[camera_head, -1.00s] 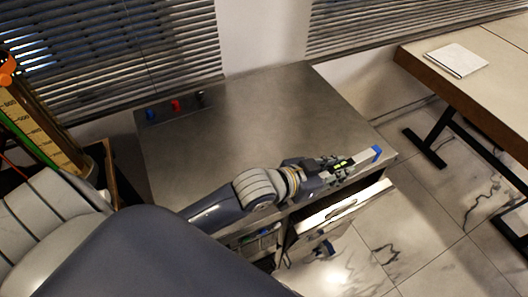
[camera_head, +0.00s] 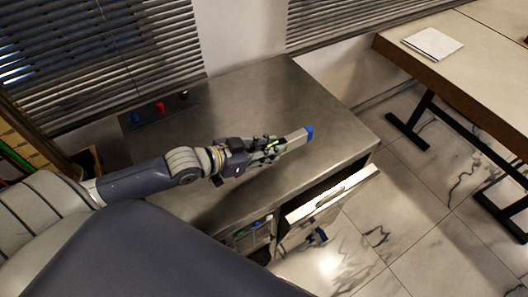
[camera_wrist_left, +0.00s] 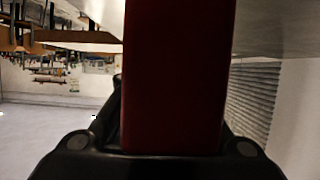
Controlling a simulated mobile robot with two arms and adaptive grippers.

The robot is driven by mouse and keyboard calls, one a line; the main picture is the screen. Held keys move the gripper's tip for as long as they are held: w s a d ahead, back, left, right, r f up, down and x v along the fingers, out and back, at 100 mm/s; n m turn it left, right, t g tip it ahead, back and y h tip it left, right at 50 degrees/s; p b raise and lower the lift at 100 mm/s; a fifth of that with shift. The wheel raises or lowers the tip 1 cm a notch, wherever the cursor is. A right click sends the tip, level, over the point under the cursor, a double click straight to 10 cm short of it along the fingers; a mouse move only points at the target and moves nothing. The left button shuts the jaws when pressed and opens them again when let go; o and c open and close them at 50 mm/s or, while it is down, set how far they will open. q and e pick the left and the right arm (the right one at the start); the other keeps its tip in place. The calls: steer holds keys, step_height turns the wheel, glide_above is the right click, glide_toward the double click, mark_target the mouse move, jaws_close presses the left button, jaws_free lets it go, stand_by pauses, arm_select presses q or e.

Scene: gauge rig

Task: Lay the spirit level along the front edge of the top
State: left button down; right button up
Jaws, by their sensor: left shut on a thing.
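The spirit level (camera_head: 297,137) is a grey bar with a blue end cap. My left gripper (camera_head: 272,149) is shut on it over the steel top (camera_head: 255,98). Its blue end points to the right and slightly back, and the front edge of the top lies nearer to me. I cannot tell whether the level touches the top. In the left wrist view a dark red bar face (camera_wrist_left: 178,75), apparently the held level, fills the middle between the dark gripper parts. The gripper hides the level's near part. My right gripper is not in view.
Blue, red and dark knobs (camera_head: 160,107) sit at the back left of the top. A wooden table (camera_head: 475,75) with a white pad (camera_head: 433,43) stands at right. The top's back right is bare.

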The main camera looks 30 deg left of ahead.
arm_select(q)
steer(key=shift+a, duration=0.6)
step_height(320, 180, down, 3)
steer(key=shift+a+f, duration=0.1)
steer(key=shift+a, duration=0.05)
steer(key=shift+f, duration=0.1)
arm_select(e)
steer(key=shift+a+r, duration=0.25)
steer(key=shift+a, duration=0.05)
arm_select(q)
steer(key=shift+f, duration=0.1)
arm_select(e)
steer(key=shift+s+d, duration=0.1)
arm_select(q)
steer(key=shift+f, duration=0.1)
steer(key=c, duration=1.4)
jaws_free()
steer(key=shift+c, duration=0.2)
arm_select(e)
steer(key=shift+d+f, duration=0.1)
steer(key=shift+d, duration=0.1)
